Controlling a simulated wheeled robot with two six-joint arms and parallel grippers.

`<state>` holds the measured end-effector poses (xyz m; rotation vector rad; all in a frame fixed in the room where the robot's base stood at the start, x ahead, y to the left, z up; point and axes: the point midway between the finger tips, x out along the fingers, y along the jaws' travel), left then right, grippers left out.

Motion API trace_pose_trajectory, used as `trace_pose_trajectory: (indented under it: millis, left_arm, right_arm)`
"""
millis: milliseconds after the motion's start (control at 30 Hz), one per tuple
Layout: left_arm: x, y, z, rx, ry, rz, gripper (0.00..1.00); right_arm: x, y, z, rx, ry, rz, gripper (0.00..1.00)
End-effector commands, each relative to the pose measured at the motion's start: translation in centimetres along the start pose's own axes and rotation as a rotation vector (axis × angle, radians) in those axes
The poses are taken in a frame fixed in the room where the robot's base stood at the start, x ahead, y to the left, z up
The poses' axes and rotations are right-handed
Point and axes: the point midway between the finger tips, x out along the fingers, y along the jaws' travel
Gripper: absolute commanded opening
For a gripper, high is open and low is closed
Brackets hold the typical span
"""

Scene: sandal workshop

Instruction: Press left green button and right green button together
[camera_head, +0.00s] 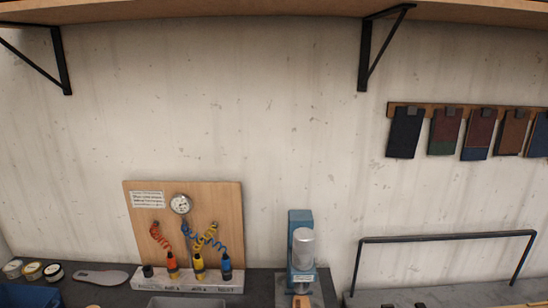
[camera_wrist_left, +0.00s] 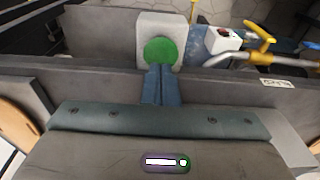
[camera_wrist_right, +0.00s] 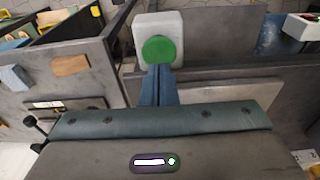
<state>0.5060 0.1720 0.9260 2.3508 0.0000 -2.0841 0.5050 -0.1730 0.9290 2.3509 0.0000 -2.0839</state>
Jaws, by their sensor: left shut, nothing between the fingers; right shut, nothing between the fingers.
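In the left wrist view, a round green button (camera_wrist_left: 160,51) sits on a pale grey box (camera_wrist_left: 148,23). My left gripper (camera_wrist_left: 159,70) is shut and empty, its blue fingertips at the lower edge of this button. In the right wrist view, another round green button (camera_wrist_right: 159,50) sits on a similar pale box (camera_wrist_right: 172,22). My right gripper (camera_wrist_right: 158,68) is shut and empty, its tips at that button's lower edge. I cannot tell whether either tip touches or presses its button. The head view shows neither button nor gripper.
A dark panel edge (camera_wrist_left: 90,78) runs beside the left button. A yellow-handled device (camera_wrist_left: 258,45) stands to its right. Compartments with wooden blocks (camera_wrist_right: 70,66) lie left of the right button. The head view shows a bench with a hose board (camera_head: 135,215) and a blue press (camera_head: 293,225).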

Motion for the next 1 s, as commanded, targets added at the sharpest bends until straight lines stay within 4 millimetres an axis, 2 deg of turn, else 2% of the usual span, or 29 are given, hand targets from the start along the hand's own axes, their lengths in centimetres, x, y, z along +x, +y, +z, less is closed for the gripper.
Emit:
trace_pose_trajectory:
  millis: [733, 1000]
  left_arm:
    - [0.96, -0.01, 0.12, 0.000, 0.000, 0.000, 0.00]
    - [0.76, -0.01, 0.09, 0.000, 0.000, 0.000, 0.00]
  right_arm:
    - [0.35, 0.00, 0.05, 0.000, 0.000, 0.000, 0.00]
    - [0.13, 0.00, 0.02, 0.000, 0.000, 0.000, 0.00]
